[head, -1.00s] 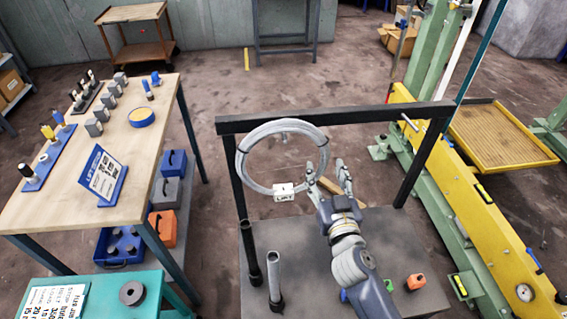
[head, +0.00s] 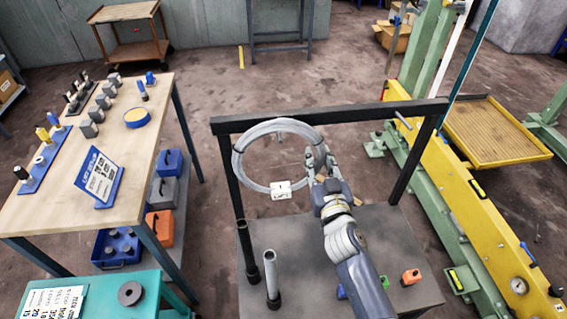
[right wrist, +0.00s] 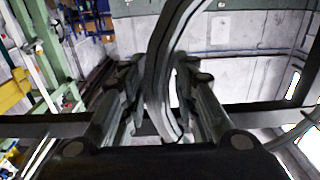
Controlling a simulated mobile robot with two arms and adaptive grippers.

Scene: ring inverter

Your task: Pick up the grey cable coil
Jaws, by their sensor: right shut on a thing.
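The grey cable coil (head: 239,165) hangs upright at the black frame (head: 350,115) in the head view, with a white label tag (head: 281,190) on its lower part. A small peg shows inside the ring near its top. My right gripper (head: 318,158) is shut on the coil's right side. In the right wrist view the coil (right wrist: 158,80) runs between the two fingers (right wrist: 165,105). Whether the coil still rests on its peg I cannot tell. My left gripper is not in view.
The frame stands on a dark grey table (head: 310,250) with an upright tube (head: 271,278) and a small orange item (head: 411,277). A wooden workbench (head: 100,165) stands to the left. A yellow and green machine (head: 455,210) stands close on the right.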

